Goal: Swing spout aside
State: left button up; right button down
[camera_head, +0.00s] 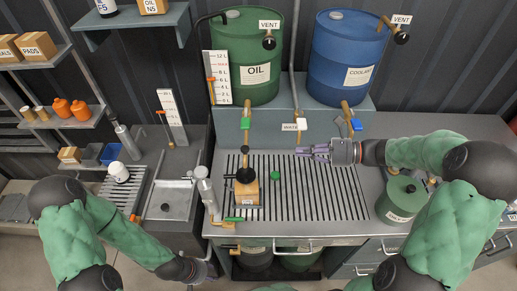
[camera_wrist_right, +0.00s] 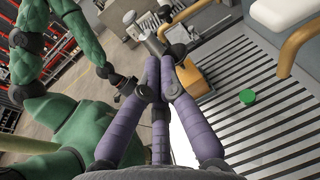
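Several taps could be the spout, and I cannot tell which is meant. A brass tap (camera_head: 247,118) hangs below the green oil drum (camera_head: 246,55). Another with a blue handle (camera_head: 356,124) is below the blue coolant drum (camera_head: 347,58). A brass pipe by the WATER label (camera_head: 294,127) lies between them. A grey upright fitting (camera_head: 206,192) stands at the grate's left. My right gripper (camera_head: 304,151) is over the grate, pointing left; its purple fingers (camera_wrist_right: 162,66) converge with nothing between them. My left gripper (camera_head: 203,272) is low, in front of the bench; its fingers are unclear.
The slatted grate (camera_head: 320,200) carries a brass block with black knobs (camera_head: 246,191) and a green knob (camera_head: 275,176), also in the wrist view (camera_wrist_right: 247,97). A green canister (camera_head: 398,203) stands under my right arm. A sink (camera_head: 169,200) is at left. The grate's right half is clear.

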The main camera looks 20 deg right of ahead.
aim_at(247, 151)
jog(key=b+x, duration=0.1)
jog(key=x, duration=1.3)
jog(key=shift+f+b, duration=0.1)
jog(key=shift+b, duration=0.25)
jog(key=shift+a, duration=0.1)
